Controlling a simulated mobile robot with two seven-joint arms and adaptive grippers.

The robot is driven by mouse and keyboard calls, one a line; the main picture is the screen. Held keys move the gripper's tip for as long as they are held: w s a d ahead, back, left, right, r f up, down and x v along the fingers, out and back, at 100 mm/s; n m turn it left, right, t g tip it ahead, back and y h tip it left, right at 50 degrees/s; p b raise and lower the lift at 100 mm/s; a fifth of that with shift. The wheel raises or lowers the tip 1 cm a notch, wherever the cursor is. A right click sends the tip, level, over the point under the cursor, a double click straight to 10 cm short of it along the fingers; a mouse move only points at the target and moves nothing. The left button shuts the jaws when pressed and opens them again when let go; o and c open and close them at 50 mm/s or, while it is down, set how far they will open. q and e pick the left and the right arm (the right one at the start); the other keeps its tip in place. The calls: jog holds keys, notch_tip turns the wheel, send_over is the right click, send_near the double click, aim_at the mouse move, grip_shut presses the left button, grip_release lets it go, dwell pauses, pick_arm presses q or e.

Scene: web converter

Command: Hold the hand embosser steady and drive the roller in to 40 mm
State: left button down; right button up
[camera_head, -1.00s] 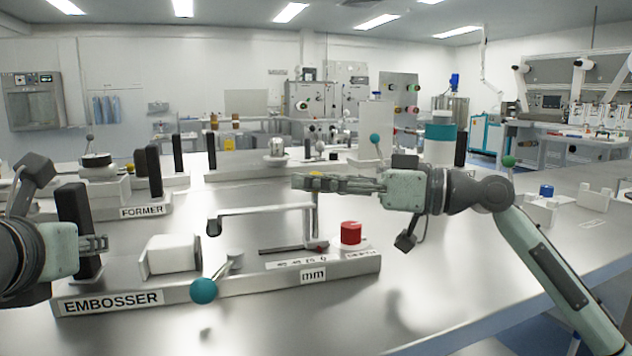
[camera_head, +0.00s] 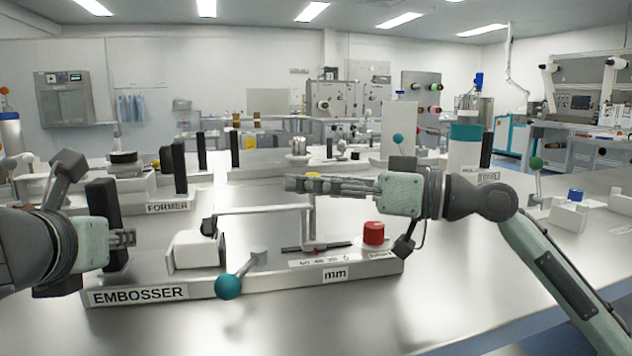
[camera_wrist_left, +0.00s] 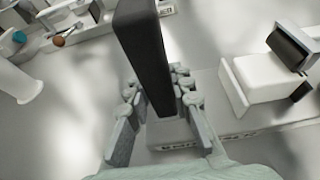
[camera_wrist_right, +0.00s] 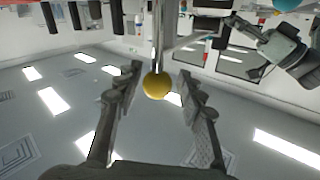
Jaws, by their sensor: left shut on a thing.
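The hand embosser (camera_head: 290,275) lies on the table, its grey base labelled EMBOSSER and mm. My left gripper (camera_head: 124,238) is shut on its upright black handle (camera_head: 103,220); the handle (camera_wrist_left: 142,50) stands between the fingers in the left wrist view. The dark roller (camera_head: 209,228), on the end of a light arm (camera_head: 255,211), is at the top right edge of the white block (camera_head: 196,250). The scale's reading is too small to tell.
A teal ball lever (camera_head: 228,286) sticks out at the embosser's front, and a red knob (camera_head: 374,232) is at its right end. The former (camera_head: 168,208) stands behind. The table in front is clear.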

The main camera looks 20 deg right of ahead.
aim_at(100, 180)
pick_arm(q)
jog(key=shift+s+f, duration=0.1)
jog(key=shift+f, duration=0.5)
pick_arm(e)
jog(key=shift+o, duration=0.3)
jog(key=shift+d+f, duration=0.1)
jog(key=shift+d, duration=0.05)
jog(key=shift+s+d, duration=0.15)
jog(key=shift+d, duration=0.1)
jog(key=v, duration=1.1)
jog(key=shift+s, duration=0.3)
pick_arm(q)
jog(key=shift+r+p, duration=0.3)
jog(key=shift+p, duration=0.35)
pick_arm(e)
jog(key=shift+w+r, duration=0.1)
jog(key=shift+r, duration=0.6)
pick_arm(q)
jog(key=c, duration=1.3)
grip_release()
jog(key=shift+r, duration=0.2)
jog(key=shift+o, duration=0.2)
jog(key=shift+r, duration=0.15)
notch_tip(100, 180, up, 10)
jog(key=shift+f, duration=0.1)
